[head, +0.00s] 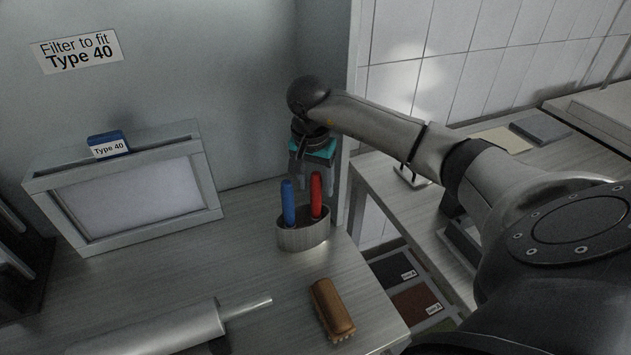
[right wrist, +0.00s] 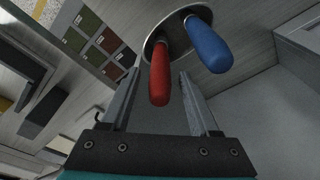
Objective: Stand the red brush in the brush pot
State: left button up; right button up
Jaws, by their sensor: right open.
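The red brush (head: 316,195) stands in the oval brush pot (head: 303,238) with its handle up. It also shows in the right wrist view (right wrist: 160,72). The blue brush (head: 288,203) stands in the same pot to its left. My right gripper (head: 315,178) is above and behind the pot, near the top of the red handle. In the right wrist view its open fingers (right wrist: 160,103) are on either side of the red handle's end, with gaps visible. The brush heads are hidden in the pot. My left gripper is not in view.
A wooden-backed brush (head: 331,310) and a grey roller (head: 170,330) lie on the bench in front. A framed filter box (head: 128,190) with a blue Type 40 block (head: 108,144) stands left. A wall edge is close behind the pot. Another bench is right.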

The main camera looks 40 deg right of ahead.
jog(key=shift+r, duration=0.1)
jog(key=shift+r, duration=0.25)
notch_tip(320, 180, up, 12)
jog(key=a, duration=0.1)
jog(key=shift+s+a+f, duration=0.2)
jog(key=shift+s+a, duration=0.1)
jog(key=shift+s, duration=0.1)
jog(key=shift+f, duration=0.1)
